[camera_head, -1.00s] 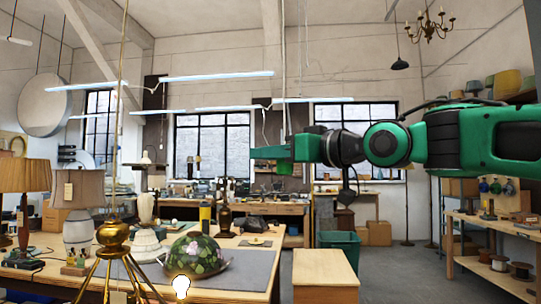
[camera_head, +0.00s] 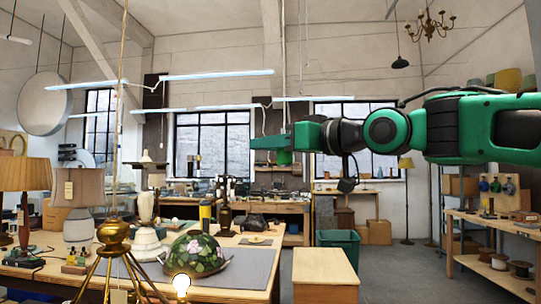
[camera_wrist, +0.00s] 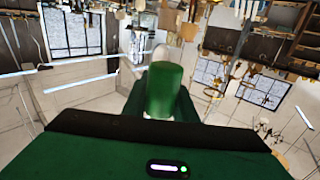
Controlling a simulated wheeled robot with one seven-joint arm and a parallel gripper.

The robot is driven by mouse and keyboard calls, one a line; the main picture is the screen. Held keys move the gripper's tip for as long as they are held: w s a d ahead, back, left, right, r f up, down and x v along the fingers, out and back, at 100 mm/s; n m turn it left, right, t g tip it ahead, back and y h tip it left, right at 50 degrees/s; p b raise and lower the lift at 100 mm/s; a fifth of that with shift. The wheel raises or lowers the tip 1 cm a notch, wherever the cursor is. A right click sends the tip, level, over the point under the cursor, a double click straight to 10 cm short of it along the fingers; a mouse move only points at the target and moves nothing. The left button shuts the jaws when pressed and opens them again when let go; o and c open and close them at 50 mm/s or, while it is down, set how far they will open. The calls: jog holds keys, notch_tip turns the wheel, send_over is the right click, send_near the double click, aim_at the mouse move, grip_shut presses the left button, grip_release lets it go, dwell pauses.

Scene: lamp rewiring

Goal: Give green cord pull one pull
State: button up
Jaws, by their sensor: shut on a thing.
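The green cord pull (camera_head: 284,158) is a small green cylinder hanging from a thin pale cord that runs up toward the ceiling. My gripper (camera_head: 270,143) is shut on it in the head view, with the pull's lower end showing beneath the fingers. In the wrist view the pull (camera_wrist: 164,90) stands between my fingers, with a pale part at its top and its far side hidden. My arm reaches in from the right.
Below to the left, a workbench (camera_head: 240,293) carries lamps, a flowered glass shade (camera_head: 196,256) and a lit bulb (camera_head: 181,283). A wooden cabinet (camera_head: 325,268) and a green bin (camera_head: 340,245) stand below. Shelves (camera_head: 500,228) line the right. Air around the gripper looks clear.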

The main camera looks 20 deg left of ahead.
jog(key=shift+w+d, duration=0.1)
jog(key=shift+w, duration=0.05)
jog(key=o, duration=1)
jog(key=shift+o, duration=0.5)
